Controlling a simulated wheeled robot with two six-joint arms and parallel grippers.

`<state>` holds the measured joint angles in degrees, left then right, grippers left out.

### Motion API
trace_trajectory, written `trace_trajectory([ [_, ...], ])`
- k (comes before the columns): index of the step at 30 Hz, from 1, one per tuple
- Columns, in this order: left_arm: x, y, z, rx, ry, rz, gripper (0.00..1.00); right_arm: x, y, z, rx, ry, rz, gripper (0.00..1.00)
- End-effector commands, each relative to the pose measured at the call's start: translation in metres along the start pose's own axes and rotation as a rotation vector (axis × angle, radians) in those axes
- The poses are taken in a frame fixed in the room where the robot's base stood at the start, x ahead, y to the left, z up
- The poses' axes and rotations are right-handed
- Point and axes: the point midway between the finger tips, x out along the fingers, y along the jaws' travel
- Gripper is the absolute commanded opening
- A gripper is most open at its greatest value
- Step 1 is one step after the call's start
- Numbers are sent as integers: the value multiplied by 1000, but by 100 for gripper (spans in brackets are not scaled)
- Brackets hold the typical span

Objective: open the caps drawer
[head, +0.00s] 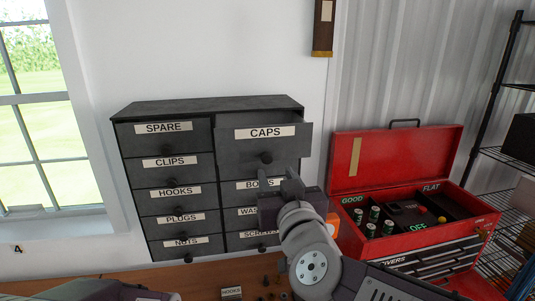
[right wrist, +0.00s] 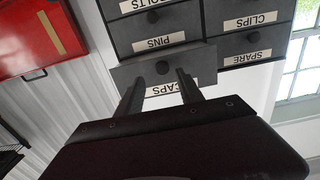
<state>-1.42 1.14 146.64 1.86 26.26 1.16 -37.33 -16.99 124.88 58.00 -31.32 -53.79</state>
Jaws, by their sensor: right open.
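The caps drawer (head: 225,134), labelled CAPS, is at the top right of the dark drawer cabinet (head: 205,104). It stands pulled out past the other fronts, partly open. Its round knob (head: 266,158) faces me. My right gripper (head: 278,177) is open and empty just in front of and below the knob. In the right wrist view, which is upside down, the knob (right wrist: 162,67) shows beyond and between the two spread fingers (right wrist: 161,84), apart from them. The CAPS label is partly hidden by the fingers there. My left gripper is not in view.
Other labelled drawers, such as SPARE (head: 165,139) and CLIPS (head: 175,171), are shut. An open red toolbox (head: 397,160) with batteries stands to the right. A window (head: 40,120) is at the left.

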Motion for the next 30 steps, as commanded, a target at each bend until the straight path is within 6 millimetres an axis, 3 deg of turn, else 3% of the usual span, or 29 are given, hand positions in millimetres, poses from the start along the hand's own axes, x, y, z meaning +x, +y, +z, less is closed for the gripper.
trace_trajectory([
  [5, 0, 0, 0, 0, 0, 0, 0, 8, -1, 0, -2, -1, 0, 44],
  [12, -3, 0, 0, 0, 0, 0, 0, 58, 0, 0, -3, -3, 1, 44],
  [18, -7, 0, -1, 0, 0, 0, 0, 86, -1, -1, -1, -1, -1, 44],
  [27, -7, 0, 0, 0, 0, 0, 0, 91, -1, 0, -1, 0, -2, 44],
  [28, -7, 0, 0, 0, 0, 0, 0, 91, -1, 0, -1, 0, -2, 41],
  [30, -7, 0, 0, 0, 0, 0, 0, 91, -1, 0, -1, 0, -2, 22],
])
